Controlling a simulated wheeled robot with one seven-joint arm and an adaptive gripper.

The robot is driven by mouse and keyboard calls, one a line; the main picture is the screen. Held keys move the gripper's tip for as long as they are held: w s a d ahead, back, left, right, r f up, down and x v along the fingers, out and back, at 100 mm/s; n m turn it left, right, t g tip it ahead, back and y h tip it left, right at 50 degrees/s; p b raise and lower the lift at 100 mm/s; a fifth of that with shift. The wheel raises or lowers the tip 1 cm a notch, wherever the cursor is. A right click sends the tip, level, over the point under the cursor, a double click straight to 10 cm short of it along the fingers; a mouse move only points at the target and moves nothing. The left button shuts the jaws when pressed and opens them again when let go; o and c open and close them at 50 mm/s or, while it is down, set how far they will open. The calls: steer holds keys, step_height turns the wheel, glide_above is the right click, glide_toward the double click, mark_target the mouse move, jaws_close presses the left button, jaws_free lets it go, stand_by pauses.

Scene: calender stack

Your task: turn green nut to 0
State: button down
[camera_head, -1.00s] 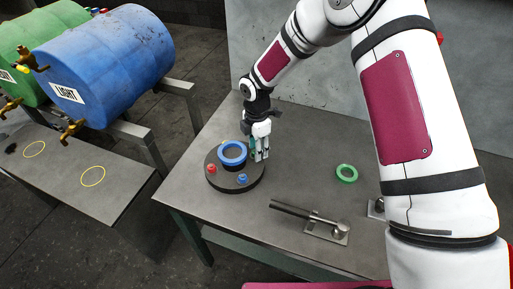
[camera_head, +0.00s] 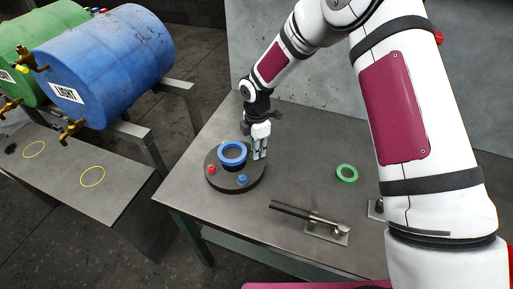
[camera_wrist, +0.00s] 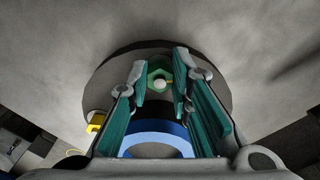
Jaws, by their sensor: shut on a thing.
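The green nut (camera_wrist: 158,82), with a pale bolt end in its centre, sits near the rim of the round dark base (camera_wrist: 105,75). My gripper (camera_wrist: 161,84) points down over it, its teal-lined fingers on either side, shut on the nut. In the head view my gripper (camera_head: 259,156) is at the right edge of the dark base (camera_head: 222,184) and hides the green nut. A blue ring (camera_head: 232,152) stands at the middle of the base, and it also shows in the wrist view (camera_wrist: 158,130). No number scale is readable.
A red nut (camera_head: 211,170) and a blue nut (camera_head: 242,179) sit on the base's front side; a yellow piece (camera_wrist: 96,122) is at its edge.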

steer(key=m+b, duration=0.1)
steer(key=m, duration=0.6)
steer(key=m+b, duration=0.1)
steer(key=m, duration=0.1)
steer(key=shift+s+m, duration=0.2)
steer(key=shift+m, duration=0.2)
steer(key=shift+m, duration=0.3)
steer(key=c, duration=1.4)
jaws_free()
steer(key=shift+c, duration=0.2)
